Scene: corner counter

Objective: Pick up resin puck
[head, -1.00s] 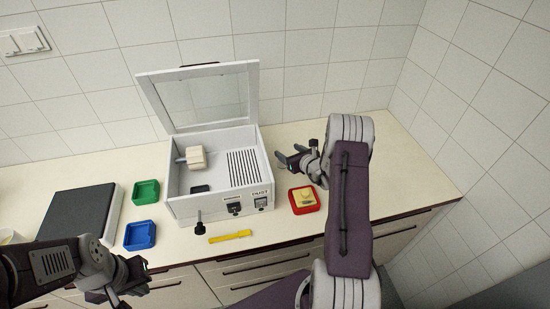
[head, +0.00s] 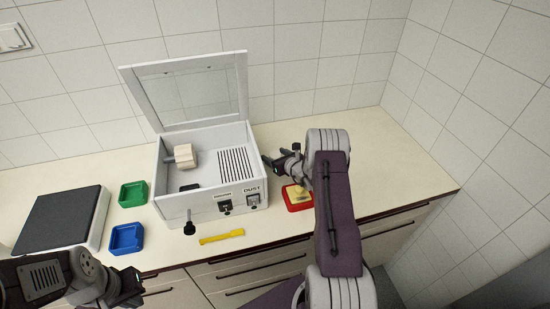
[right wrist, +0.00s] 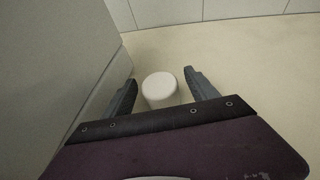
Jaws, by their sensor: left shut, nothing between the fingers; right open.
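A white, round, upright puck (right wrist: 160,88) stands on the counter in the right wrist view; it looks like the resin puck. My right gripper (right wrist: 160,77) is open, with one finger on either side of the puck's near part and no clear contact. In the head view the right gripper (head: 271,164) is low beside the right wall of the white box, and I cannot make out the puck there. My left gripper (head: 132,286) is shut and empty at the counter's front edge, lower left.
The open-lidded white box (head: 172,207) stands close left of the right gripper, holding a wooden block (head: 185,156). A red tray (head: 298,206) with a yellow piece sits in front. Green (head: 132,194) and blue (head: 126,238) trays and a yellow tool (head: 222,237) lie left. Counter's right is clear.

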